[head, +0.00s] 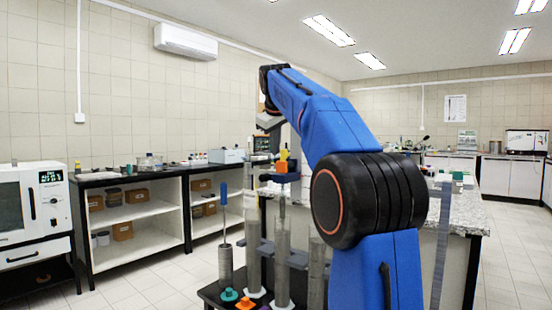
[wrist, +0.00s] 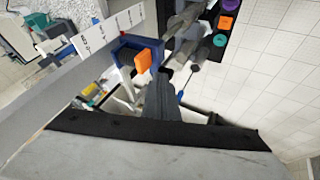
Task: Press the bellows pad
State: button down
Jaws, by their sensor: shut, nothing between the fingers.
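In the wrist view my gripper (wrist: 166,74) is a dark grey pair of fingers, closed together and empty. Its tips appear just beside a blue bracket (wrist: 124,48) that carries an orange block (wrist: 142,60). I cannot tell for sure which part is the bellows pad; no part is clearly marked as such. I cannot tell whether the fingertips touch anything.
Tall grey cylinders (head: 282,260) stand on a dark base. Teal (wrist: 219,40), orange (wrist: 225,22) and purple (wrist: 231,4) pieces lie by them. A blue-handled rod (head: 224,196) stands to the left. A speckled counter (head: 460,215) is at right. The tiled floor at left is clear.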

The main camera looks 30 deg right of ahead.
jog(key=shift+v, duration=1.25)
jog(key=s+a+f+y, duration=0.2)
jog(key=s+a+f, duration=1.1)
jog(key=s+f, duration=0.4)
jog(key=s+a+f+m, duration=0.1)
jog(key=s+a+f, duration=0.2)
jog(key=s+f, duration=0.4)
jog(key=s+a+f+g+y, duration=0.1)
jog(key=s+a+f, duration=0.1)
jog(key=s+f, duration=0.6)
jog(key=s+a+f+m, duration=0.1)
jog(key=s+a+f, duration=0.2)
jog(key=s+f, duration=0.5)
notch_tip(320, 180, down, 6)
jog(key=shift+s+a+f+m+g+y, duration=0.25)
jog(key=shift+a+m+g+y, duration=0.05)
jog(key=shift+a+y, duration=0.1)
